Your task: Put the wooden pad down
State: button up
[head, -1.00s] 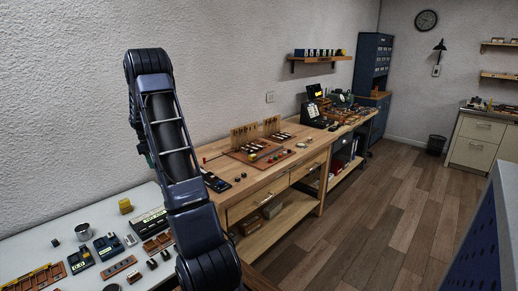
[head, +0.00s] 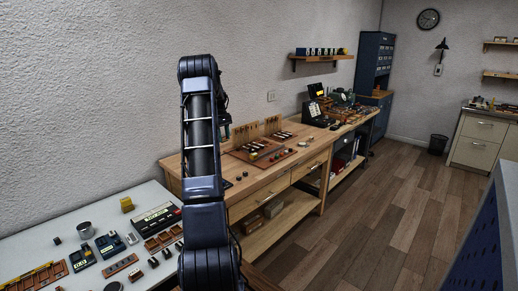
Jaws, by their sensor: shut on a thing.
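My arm (head: 201,150) rises through the middle of the head view, in front of the wooden workbench. A small dark greenish part (head: 225,125) shows at the arm's right edge, over the bench's back. I cannot tell whether it belongs to my wrist. My gripper's fingers are hidden behind the arm. I cannot make out a wooden pad held by me. The wooden workbench (head: 262,184) stands behind and to the right of the arm. A brown wooden board (head: 243,155) with small parts lies on it, below upright wooden racks (head: 249,134).
A white table (head: 40,235) at the left holds a metal cup (head: 85,230), a yellow block (head: 127,204), black boxes and trays. Small dark pieces lie on the bench's front left. Its front strip is mostly clear. A blue panel (head: 480,240) stands at the right.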

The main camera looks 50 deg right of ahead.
aim_at(228, 174)
jog(key=shift+s+d+f, duration=0.15)
jog(key=shift+d+f, duration=0.1)
notch_tip(228, 174, down, 19)
jog(key=shift+f, duration=0.2)
dwell(0.3)
jog(key=shift+f, duration=0.15)
jog(key=o, duration=0.9)
jog(key=shift+o, duration=0.2)
